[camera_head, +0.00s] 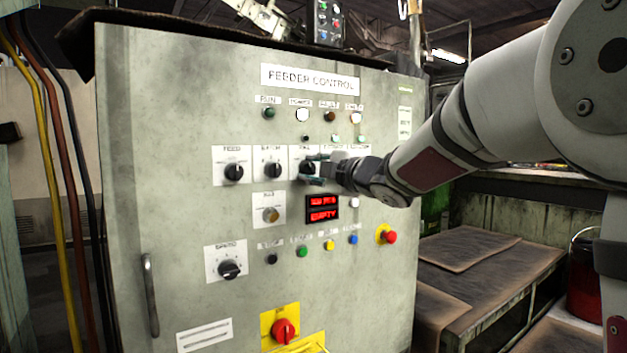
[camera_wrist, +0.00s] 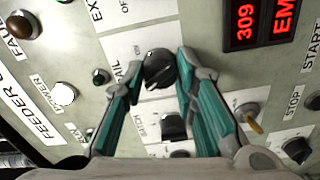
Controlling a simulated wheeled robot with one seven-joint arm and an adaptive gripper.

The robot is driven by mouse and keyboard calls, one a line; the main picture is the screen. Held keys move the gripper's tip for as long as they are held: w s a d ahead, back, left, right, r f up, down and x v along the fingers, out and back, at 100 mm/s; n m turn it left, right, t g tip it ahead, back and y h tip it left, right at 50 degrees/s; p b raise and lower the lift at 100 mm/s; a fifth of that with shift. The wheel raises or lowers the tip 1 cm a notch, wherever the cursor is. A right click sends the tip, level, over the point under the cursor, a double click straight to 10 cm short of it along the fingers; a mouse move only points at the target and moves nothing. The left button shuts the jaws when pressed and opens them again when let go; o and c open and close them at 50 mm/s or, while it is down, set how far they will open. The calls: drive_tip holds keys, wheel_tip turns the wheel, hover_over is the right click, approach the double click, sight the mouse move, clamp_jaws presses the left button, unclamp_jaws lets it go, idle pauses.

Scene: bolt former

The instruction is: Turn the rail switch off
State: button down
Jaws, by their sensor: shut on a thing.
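The rail switch (camera_head: 306,167) is a black rotary knob on a white plate, in the middle row of the grey feeder control panel. It also shows in the wrist view (camera_wrist: 157,69), next to lettering partly readable as "AIL". My gripper (camera_head: 313,169) reaches in from the right, facing the panel. Its two teal fingers (camera_wrist: 160,74) stand on either side of the knob and are shut on it. The fingers partly cover the knob in the head view. I cannot tell for sure which position its pointer marks.
Other knobs, FEED (camera_head: 234,173) and its neighbour (camera_head: 273,170), sit close on the left. A red digital display (camera_head: 322,209) is just below. A red push button (camera_head: 390,237) is at lower right, and a large red rotary switch (camera_head: 285,331) is at the bottom.

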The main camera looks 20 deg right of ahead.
drive_tip(key=shift+f+n+b, duration=0.15)
drive_tip(key=shift+n+b, duration=0.55)
drive_tip(key=shift+n, duration=0.4)
drive_tip(key=c, duration=1.3)
unclamp_jaws()
drive_tip(key=shift+s+d, duration=0.1)
drive_tip(key=shift+s, duration=0.25)
drive_tip(key=v, duration=1.1)
drive_tip(key=shift+s, duration=0.1)
